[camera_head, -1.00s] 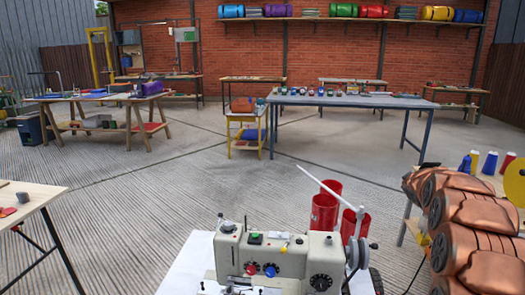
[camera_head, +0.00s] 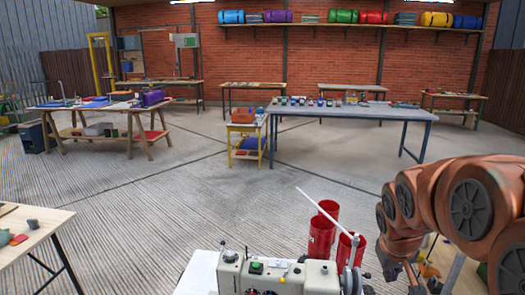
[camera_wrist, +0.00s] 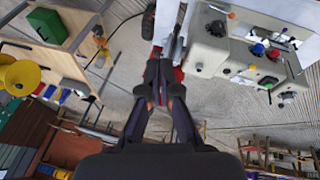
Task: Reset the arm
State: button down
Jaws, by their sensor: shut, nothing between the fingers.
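My copper-coloured arm is bent at the right of the head view, with its wrist hanging down. My gripper (camera_wrist: 162,88) shows in the middle of the wrist view, its dark fingers together with nothing between them. In that view the fingertips lie in line with a red part just left of the cream sewing machine (camera_wrist: 250,50). I cannot tell the gap between them. The sewing machine also stands at the bottom middle of the head view (camera_head: 285,277), left of my arm.
Red cylinders (camera_head: 321,236) stand behind the sewing machine, close to my arm. A wooden table (camera_head: 35,225) is at the left. A blue-legged bench (camera_head: 350,112) and a yellow trolley (camera_head: 246,127) stand farther back. The concrete floor between is open.

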jog(key=s+a+r+g+p, duration=0.1)
jog(key=s+a+p, duration=0.1)
jog(key=s, duration=0.7)
jog(key=s+a+r+g+y+p, duration=0.1)
jog(key=s+a+g+p, duration=0.1)
jog(key=s+a, duration=0.3)
jog(key=s+a+r+g+y+p, duration=0.1)
jog(key=s+a+r+g+p, duration=0.1)
jog(key=s, duration=1.1)
jog(key=shift+s+a+m+p, duration=0.35)
jog(key=shift+a+p, duration=0.2)
jog(key=shift+a, duration=0.45)
jog(key=shift+a, duration=0.15)
